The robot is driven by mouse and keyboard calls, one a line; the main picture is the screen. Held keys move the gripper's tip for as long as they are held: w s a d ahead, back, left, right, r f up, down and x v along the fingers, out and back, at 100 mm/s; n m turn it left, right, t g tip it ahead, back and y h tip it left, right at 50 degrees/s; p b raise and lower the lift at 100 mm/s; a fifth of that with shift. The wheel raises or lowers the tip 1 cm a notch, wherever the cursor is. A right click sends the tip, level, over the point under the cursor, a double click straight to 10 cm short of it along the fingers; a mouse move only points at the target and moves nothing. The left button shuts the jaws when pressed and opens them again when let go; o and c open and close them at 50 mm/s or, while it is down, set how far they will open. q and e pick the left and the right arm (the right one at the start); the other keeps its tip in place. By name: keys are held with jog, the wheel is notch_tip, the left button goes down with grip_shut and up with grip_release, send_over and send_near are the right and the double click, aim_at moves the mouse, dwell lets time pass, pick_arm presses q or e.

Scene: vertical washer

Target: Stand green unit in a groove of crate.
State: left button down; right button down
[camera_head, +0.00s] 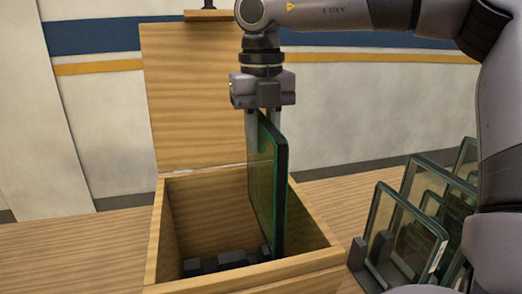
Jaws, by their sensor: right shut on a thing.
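The green unit (268,185) is a flat pane with a dark green edge. It is upright in my right gripper (265,122), which is shut on its top edge and points straight down. The wooden crate (163,235) stands open below, its lid (195,95) raised at the back. The lower part of the pane is inside the crate, near its right wall. A dark grooved rack (225,262) lies on the crate floor. The pane's bottom edge is close to the rack's right end; I cannot tell whether it sits in a groove. My left gripper is out of view.
Several similar glass panes (405,225) stand in a dark holder (367,265) on the wooden table (350,195) at the right, partly behind my right arm. The table left of the crate is clear. A striped wall is behind.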

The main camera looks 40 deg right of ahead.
jog(key=shift+s+a+f, duration=0.2)
jog(key=shift+f, duration=0.4)
jog(key=shift+s+a+f, duration=0.2)
jog(key=shift+f, duration=0.7)
send_over(262, 223)
jog(key=w+d, duration=0.1)
jog(key=w, duration=0.1)
jog(key=shift+s+d+f, duration=0.1)
jog(key=shift+s+f, duration=0.05)
jog(key=shift+f, duration=1.8)
jog(key=shift+s+d+f, duration=0.1)
jog(key=shift+f, duration=1.8)
jog(key=shift+f+b, duration=1.75)
jog(key=shift+f, duration=1.85)
notch_tip(262, 223, down, 3)
jog(key=b, duration=0.4)
jog(key=shift+r, duration=0.1)
jog(key=c, duration=0.8)
grip_release()
